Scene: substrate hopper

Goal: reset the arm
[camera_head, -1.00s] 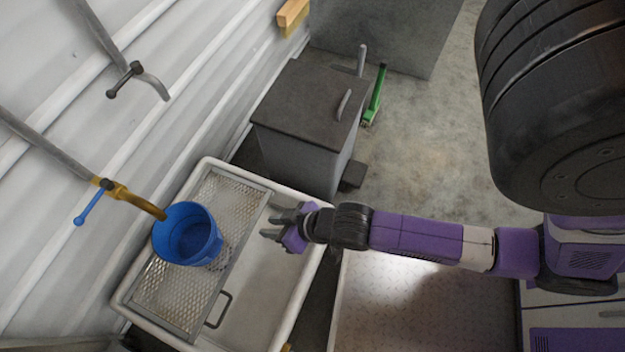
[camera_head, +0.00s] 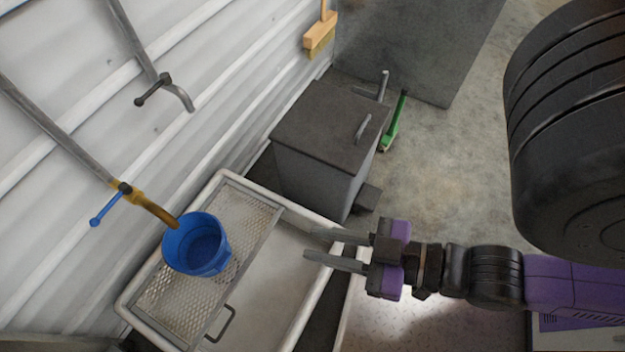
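My gripper (camera_head: 322,246) is open and empty. Its two grey fingers point left, over the right rim of the white sink, and it touches nothing that I can make out. My purple and black arm reaches in from the right edge. A blue bucket (camera_head: 195,244) stands upright on the metal mesh grate at the left of the sink, apart from my gripper. The inside of the bucket looks blue; I cannot tell if it holds water.
The white sink (camera_head: 132,296) has a mesh grate (camera_head: 171,298) with a handle. A yellow tap (camera_head: 150,205) with a blue lever hangs over the bucket. A lidded grey bin (camera_head: 325,125), a green-handled tool (camera_head: 393,121) and a broom (camera_head: 320,34) are behind. Open floor lies at the upper right.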

